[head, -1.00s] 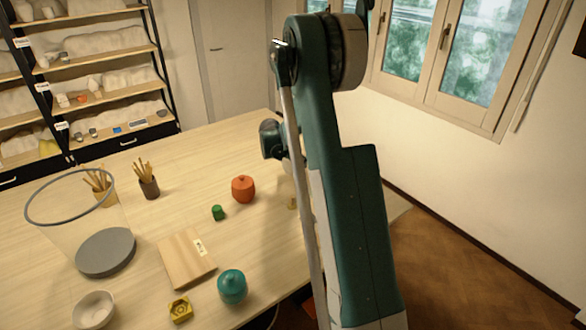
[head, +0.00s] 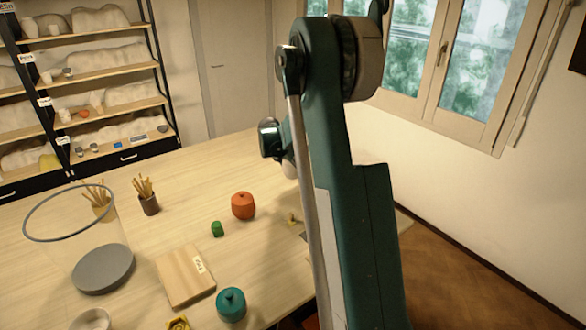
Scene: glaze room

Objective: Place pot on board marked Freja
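An orange-red lidded pot (head: 243,206) stands on the table near its middle. A teal lidded pot (head: 231,305) stands nearer the front. A pale wooden board (head: 180,283) lies left of the teal pot, bare on top. It bears a small white label (head: 198,264) whose writing is too small to read surely. My arm stands upright across the right of the view and covers the table behind it. My gripper's fingers do not show, so I cannot see whether they hold anything.
A clear glass bin with a dark rim (head: 75,238) and a grey disc (head: 103,269) are at the left. A small green piece (head: 217,229), a yellow piece (head: 178,324), a pale bowl (head: 91,320) and a dark cup of sticks (head: 149,204) stand around. Shelves stand behind.

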